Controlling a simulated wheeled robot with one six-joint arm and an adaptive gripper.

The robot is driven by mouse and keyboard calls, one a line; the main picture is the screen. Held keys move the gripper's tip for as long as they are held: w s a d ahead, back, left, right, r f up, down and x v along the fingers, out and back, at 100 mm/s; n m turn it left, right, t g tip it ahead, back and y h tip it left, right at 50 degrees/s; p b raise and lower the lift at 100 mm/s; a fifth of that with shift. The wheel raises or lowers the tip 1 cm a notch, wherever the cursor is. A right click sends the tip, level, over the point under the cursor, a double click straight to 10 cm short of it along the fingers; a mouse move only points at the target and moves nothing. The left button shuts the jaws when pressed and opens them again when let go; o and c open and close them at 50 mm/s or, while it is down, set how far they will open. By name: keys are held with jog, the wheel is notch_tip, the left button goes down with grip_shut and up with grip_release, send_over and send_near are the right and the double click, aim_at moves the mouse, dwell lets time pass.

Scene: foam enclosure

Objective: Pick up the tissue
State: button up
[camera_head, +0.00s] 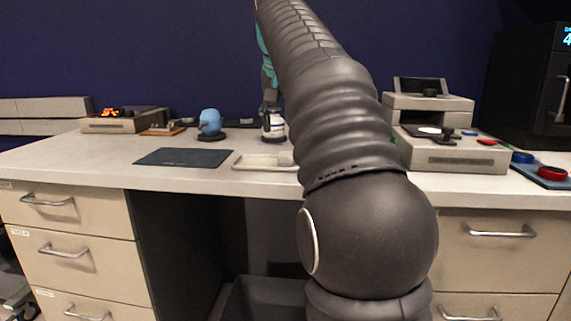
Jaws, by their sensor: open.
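I cannot pick out a tissue with certainty. A small pale lump (286,158) at the right end of a shallow cream tray (250,165) may be it, but it is too small to tell, and my arm covers the space just right of it. My gripper (270,108) hangs down beyond the tray, partly hidden by my arm. It is open, just above a small white-and-dark object (274,125) on the desk. I cannot tell whether they touch.
A dark mat (184,158) lies left of the tray, with a blue rounded object (210,122) behind it. A beige box (122,121) stands at the back left. A beige machine (450,155) stands on the right. The desk's front left is clear.

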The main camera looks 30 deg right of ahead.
aim_at(286, 154)
jog(key=b+x, duration=0.2)
jog(key=x, duration=0.6)
jog(key=shift+w+a+f, duration=0.1)
jog(key=shift+f, duration=0.05)
jog(key=c, duration=0.9)
jog(key=shift+o, duration=0.2)
jog(key=shift+r, duration=0.2)
notch_tip(286, 154, up, 5)
jog(key=shift+f+p, duration=0.2)
jog(key=shift+p, duration=0.9)
jog(key=s+d+r+p, duration=0.1)
jog(key=s+d+r, duration=0.5)
jog(key=d, duration=0.4)
jog(key=shift+p, duration=0.35)
jog(key=shift+o, duration=0.2)
